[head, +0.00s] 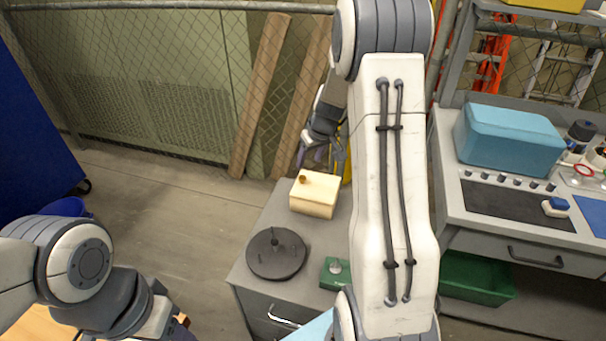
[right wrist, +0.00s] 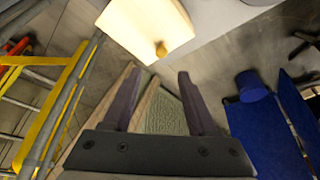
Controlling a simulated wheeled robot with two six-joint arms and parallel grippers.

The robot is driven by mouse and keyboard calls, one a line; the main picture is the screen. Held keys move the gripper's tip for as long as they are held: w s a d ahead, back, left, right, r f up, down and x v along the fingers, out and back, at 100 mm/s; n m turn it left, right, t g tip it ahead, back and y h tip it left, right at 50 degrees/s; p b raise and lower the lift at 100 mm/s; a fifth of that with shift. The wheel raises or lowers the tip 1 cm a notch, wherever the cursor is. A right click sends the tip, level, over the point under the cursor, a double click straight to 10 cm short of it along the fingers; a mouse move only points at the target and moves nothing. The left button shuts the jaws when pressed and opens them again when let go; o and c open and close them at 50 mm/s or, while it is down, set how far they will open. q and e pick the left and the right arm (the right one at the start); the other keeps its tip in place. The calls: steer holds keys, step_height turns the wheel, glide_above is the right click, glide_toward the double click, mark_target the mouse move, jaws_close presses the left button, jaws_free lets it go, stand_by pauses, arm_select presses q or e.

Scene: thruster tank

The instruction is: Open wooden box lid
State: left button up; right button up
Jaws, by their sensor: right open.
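The pale wooden box (head: 313,198) stands on the grey cabinet top, left of my right arm in the head view. Its lid (head: 318,183) lies flat and closed, with a small brown knob (head: 302,178) near one edge. In the right wrist view the box lid (right wrist: 140,22) and the knob (right wrist: 161,49) show at the top, beyond the fingertips. My right gripper (head: 323,158) is open and empty, above and behind the box and apart from it. Both its fingers (right wrist: 157,78) show spread in the right wrist view. My left arm comes in at lower left; its fingers are out of view.
A dark round disc with a stub (head: 276,254) sits on the cabinet top (head: 250,284) in front of the box. A green item (head: 336,272) lies beside my right arm. A workbench with a blue case (head: 508,140) stands right. Planks (head: 262,95) lean on the fence behind.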

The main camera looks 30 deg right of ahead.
mark_target(302, 177)
steer(key=x, duration=0.9)
steer(key=shift+a+f, duration=0.15)
steer(key=shift+c, duration=0.3)
jaws_close()
stand_by(0.8)
